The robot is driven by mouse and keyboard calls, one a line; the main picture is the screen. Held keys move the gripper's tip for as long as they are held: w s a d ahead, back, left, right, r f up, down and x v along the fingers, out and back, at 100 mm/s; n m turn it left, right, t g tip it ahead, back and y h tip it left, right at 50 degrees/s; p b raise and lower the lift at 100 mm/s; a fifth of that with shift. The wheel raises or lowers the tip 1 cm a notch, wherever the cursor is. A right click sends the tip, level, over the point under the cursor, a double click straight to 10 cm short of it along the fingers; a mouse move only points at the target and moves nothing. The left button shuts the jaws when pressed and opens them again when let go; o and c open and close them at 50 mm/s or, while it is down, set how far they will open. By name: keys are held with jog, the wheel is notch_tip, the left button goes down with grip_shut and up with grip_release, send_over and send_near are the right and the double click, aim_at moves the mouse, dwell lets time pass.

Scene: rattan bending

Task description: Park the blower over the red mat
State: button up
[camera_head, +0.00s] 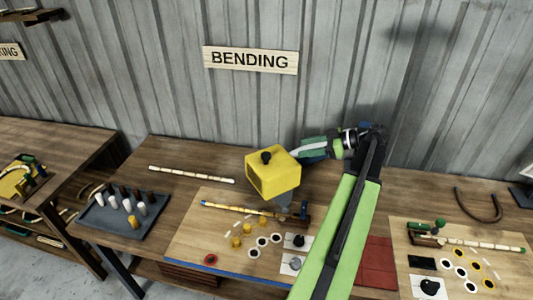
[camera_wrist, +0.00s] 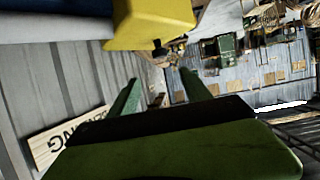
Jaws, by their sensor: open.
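The blower appears as a yellow box (camera_head: 273,176) with a black knob on top (camera_head: 266,157). It stands above the middle workboard, with a grey part under it. The red mat (camera_head: 378,262) lies right of the blower, and my green arm link covers its left side. My gripper (camera_head: 303,150) is just up and right of the yellow box. In the wrist view, my gripper (camera_wrist: 160,77) has its two green fingers apart. The yellow box (camera_wrist: 155,22) fills the top there, with the black knob (camera_wrist: 158,48) near the gap between the fingertips. I cannot tell whether they touch.
A grey tray (camera_head: 92,220) with several pegs is at left. A rattan stick (camera_head: 192,174) lies behind the workboard (camera_head: 185,238). Several discs and yellow pegs lie on the board. A second board (camera_head: 400,283) is at right. The corrugated wall (camera_head: 160,80) stands behind.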

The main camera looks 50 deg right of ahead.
aim_at(267, 154)
jog(key=b+x, duration=0.6)
jog(key=x, duration=1)
jog(key=shift+w+a+f, duration=0.15)
jog(key=shift+w+f, duration=0.05)
jog(key=shift+w, duration=0.05)
grip_shut()
dwell(0.4)
